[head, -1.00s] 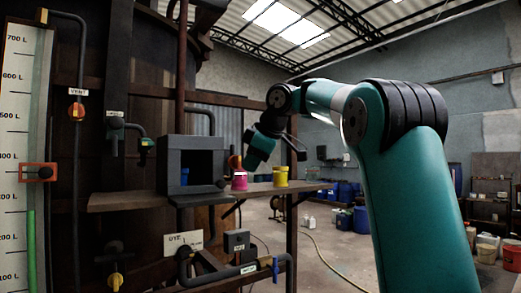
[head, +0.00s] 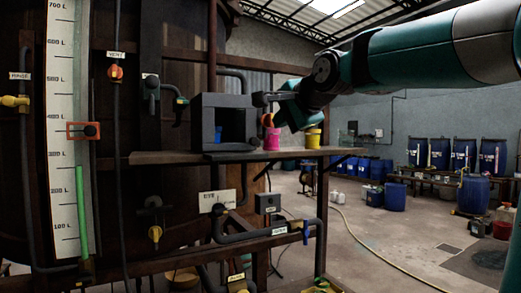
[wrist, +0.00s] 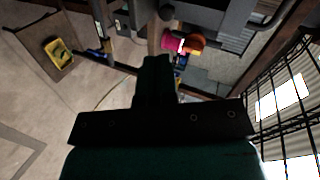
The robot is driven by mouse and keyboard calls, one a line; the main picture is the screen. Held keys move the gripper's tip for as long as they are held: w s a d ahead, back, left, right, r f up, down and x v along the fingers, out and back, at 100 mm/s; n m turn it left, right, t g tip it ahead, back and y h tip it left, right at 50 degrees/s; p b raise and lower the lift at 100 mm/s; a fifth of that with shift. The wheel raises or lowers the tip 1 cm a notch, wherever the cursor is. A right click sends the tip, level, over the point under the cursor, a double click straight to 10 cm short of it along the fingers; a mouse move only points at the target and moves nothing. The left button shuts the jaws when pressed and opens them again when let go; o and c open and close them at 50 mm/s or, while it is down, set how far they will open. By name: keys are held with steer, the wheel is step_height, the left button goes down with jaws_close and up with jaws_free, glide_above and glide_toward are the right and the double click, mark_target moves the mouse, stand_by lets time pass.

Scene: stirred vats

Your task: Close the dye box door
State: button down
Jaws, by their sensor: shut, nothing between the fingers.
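The dye box (head: 198,122) is a dark grey box on the shelf in the head view. Its front is open and a blue thing (head: 218,134) shows inside. A small dark knob (head: 254,141) shows at the lower right of the opening. I cannot clearly make out the door panel. My gripper (head: 262,98) is at the box's upper right edge, pointing left; I cannot tell if it touches. In the wrist view my gripper (wrist: 157,66) is dark, shut and empty.
A pink cup (head: 273,139) and a yellow cup (head: 313,139) stand on the brown shelf (head: 160,157) right of the box, close under my arm. An orange round part (head: 267,119) is beside the pink cup. Pipes and valves lie below. Floor at right is open, with blue drums behind.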

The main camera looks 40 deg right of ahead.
steer(key=s+m, duration=0.1)
steer(key=m, duration=0.2)
steer(key=p, duration=0.7)
glide_toward(257, 142)
steer(key=shift+t+h, duration=0.3)
steer(key=shift+h, duration=0.1)
steer(key=x, duration=0.6)
steer(key=shift+w+a+f, duration=0.1)
steer(key=shift+a+f, duration=0.15)
steer(key=shift+a, duration=0.1)
steer(key=shift+w+f+p, duration=0.2)
steer(key=shift+w+p, duration=0.1)
steer(key=shift+w, duration=0.05)
steer(key=shift+d, duration=0.1)
steer(key=shift+w+d, duration=0.2)
steer(key=shift+w+d+f+b, duration=0.1)
steer(key=shift+w+d+b, duration=0.2)
steer(key=shift+w+b, duration=0.15)
steer(key=shift+w, duration=0.1)
steer(key=shift+a+r, duration=0.15)
steer(key=shift+r, duration=0.15)
